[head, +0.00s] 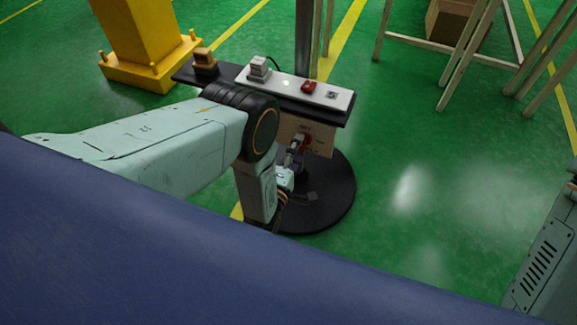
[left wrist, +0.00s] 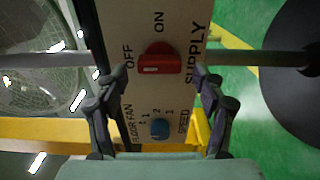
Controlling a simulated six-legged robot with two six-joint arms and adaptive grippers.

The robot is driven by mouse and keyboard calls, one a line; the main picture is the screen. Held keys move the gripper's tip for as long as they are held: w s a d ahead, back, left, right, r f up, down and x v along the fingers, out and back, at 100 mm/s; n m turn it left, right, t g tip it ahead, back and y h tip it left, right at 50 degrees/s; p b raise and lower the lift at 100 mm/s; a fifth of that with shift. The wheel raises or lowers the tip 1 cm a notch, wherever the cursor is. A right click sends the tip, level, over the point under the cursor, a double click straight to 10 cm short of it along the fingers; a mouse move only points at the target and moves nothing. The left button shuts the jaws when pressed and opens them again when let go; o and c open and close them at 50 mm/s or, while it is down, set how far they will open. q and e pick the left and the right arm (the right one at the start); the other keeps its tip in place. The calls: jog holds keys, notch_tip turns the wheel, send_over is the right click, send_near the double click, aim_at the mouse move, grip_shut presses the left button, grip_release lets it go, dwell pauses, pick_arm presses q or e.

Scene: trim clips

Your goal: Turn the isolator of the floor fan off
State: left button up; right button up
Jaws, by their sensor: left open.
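The red isolator knob (left wrist: 160,60) sits on a pale panel (left wrist: 182,105) in the left wrist view, with "ON" above it, "OFF" to its left and "SUPPLY" to its right. I cannot tell which mark it points to. It also shows as a small red spot in the head view (head: 306,141). My left gripper (left wrist: 155,76) is open, its fingers apart to the left and right of the knob, with nothing between them that I can see held. In the head view the left gripper (head: 291,155) is close in front of the panel, partly hidden by my arm.
A blue speed knob (left wrist: 159,128) is below the isolator on the panel. A fan grille (left wrist: 35,65) is at left. A round black base (head: 335,190) stands on the green floor. Above the panel is a white strip (head: 285,85) with a red switch (head: 309,87). A yellow post (head: 145,40) stands behind.

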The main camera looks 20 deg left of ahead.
pick_arm(q)
jog(key=s, duration=1)
jog(key=shift+a, duration=0.15)
jog(key=shift+s+r, duration=0.1)
